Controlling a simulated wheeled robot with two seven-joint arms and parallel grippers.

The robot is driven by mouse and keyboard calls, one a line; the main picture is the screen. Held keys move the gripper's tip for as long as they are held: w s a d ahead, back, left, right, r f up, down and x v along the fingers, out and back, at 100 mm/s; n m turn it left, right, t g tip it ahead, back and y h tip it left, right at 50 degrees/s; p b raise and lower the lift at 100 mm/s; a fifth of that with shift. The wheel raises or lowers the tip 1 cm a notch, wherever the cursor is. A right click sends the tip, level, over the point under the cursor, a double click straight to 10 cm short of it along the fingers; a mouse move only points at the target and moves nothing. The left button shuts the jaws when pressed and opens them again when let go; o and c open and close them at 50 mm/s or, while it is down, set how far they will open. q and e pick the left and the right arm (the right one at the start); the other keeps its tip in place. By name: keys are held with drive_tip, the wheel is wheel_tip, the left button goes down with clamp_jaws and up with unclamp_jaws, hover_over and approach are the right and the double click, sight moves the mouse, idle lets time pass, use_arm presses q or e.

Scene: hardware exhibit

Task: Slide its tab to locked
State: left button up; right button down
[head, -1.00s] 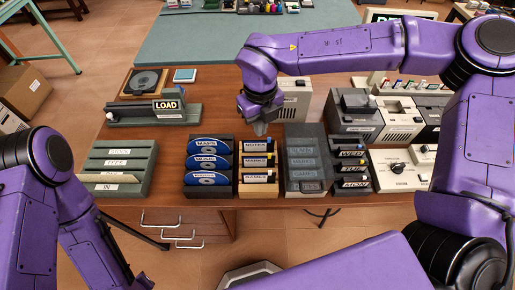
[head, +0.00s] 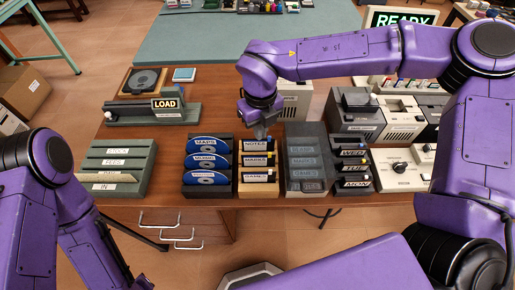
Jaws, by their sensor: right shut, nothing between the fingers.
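A wooden rack (head: 258,193) holds several dark cartridges with white labels, among them NOTES (head: 255,144) at the back, with one reading like MARKS (head: 253,161) in the middle. Small pale bits show at their right ends and may be tabs; their positions are too small to read. My right gripper (head: 261,134) points down at the NOTES cartridge's right part, shut and empty. Its fingertips are at or just above the cartridge; I cannot tell whether they touch.
A rack of blue disc cartridges (head: 208,162) stands close on the left. A grey unit (head: 305,160) and a rack with WED, TUE and MON cartridges (head: 352,165) stand on the right. A LOAD device (head: 150,112) and a green IN rack (head: 115,168) are farther left. A READY sign (head: 402,18) is behind.

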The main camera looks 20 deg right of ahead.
drive_tip(key=shift+f, duration=0.35)
drive_tip(key=shift+s+d, duration=0.15)
drive_tip(key=shift+d, duration=0.45)
idle(0.3)
drive_tip(key=shift+s+d+p, duration=0.3)
drive_tip(key=shift+d, duration=0.25)
drive_tip(key=shift+a+p, duration=0.2)
drive_tip(key=shift+p, duration=0.1)
idle(0.4)
wheel_tip(320, 180, up, 7)
drive_tip(key=p, duration=0.7)
drive_tip(key=shift+w+r, duration=0.15)
